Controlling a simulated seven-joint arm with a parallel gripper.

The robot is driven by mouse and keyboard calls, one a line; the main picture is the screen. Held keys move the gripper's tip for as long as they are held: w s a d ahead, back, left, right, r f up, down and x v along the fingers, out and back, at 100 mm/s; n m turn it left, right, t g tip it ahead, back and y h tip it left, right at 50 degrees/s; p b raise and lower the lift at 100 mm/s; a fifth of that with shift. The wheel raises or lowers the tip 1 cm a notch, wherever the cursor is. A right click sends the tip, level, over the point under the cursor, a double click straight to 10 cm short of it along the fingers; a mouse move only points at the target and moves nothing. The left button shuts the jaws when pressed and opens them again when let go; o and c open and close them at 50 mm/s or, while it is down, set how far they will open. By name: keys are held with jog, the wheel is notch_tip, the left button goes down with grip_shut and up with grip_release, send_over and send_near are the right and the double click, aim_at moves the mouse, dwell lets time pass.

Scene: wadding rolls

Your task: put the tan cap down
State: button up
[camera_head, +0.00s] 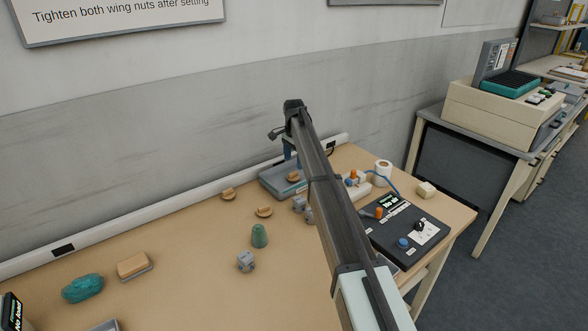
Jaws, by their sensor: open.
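Small tan pieces that look like caps show on the left of my arm. One tan cap (293,177) is on the grey tray-like block (273,184), just below my gripper (292,162). A second tan cap (229,194) and a third tan cap (264,211) lie on the bench. My gripper is open above the grey block, its fingers pointing down. My arm hides part of the block, and I cannot tell whether the fingers touch the cap.
A green thimble-shaped piece (259,236) and a small grey block (246,262) stand in front. A black control panel (405,228), a white roll (382,172) and a pale cube (426,190) are to the right. The bench (190,270) is clear at centre left.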

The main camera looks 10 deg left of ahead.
jog(key=shift+r, duration=2.55)
